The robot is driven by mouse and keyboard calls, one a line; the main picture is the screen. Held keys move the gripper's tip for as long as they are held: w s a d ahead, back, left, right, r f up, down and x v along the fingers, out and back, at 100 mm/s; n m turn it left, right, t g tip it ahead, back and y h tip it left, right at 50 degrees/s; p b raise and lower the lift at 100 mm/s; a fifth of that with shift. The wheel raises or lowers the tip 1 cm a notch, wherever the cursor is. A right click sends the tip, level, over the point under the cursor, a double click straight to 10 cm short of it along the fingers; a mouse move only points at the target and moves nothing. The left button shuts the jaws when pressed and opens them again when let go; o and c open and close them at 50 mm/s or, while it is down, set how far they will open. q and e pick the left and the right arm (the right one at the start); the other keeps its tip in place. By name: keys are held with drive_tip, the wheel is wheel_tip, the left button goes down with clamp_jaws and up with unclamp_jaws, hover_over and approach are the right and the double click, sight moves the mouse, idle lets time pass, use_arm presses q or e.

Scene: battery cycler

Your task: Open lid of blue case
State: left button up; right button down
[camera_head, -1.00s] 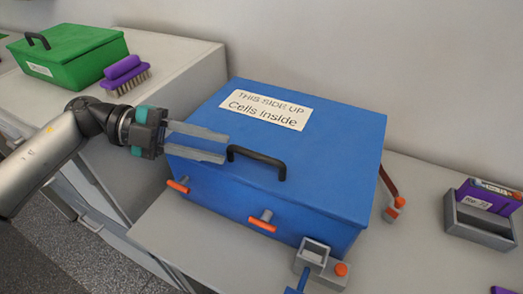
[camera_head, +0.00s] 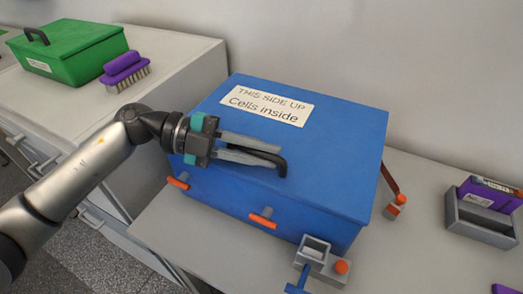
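The blue case (camera_head: 265,195) stands on the grey bench with its lid (camera_head: 330,135) down. The lid carries a white label (camera_head: 267,105) reading "THIS SIDE UP Cells inside". A black handle (camera_head: 284,170) is at the lid's front edge. My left gripper (camera_head: 277,156) comes in from the left, with its two grey fingers apart at the handle, one on the far side and one on the near side in the picture. Part of the handle is hidden by the fingers, and I cannot tell whether they touch it. Orange-tipped latches (camera_head: 262,220) show on the front of the case. My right gripper is not in view.
A green case (camera_head: 75,60) and a purple brush (camera_head: 124,68) are on the left bench. A grey holder (camera_head: 480,220) with a purple pack (camera_head: 488,193) stands at the right. A grey fixture with an orange knob (camera_head: 341,267) is near the front. A wall is behind.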

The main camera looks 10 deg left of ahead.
use_arm(q)
clamp_jaws()
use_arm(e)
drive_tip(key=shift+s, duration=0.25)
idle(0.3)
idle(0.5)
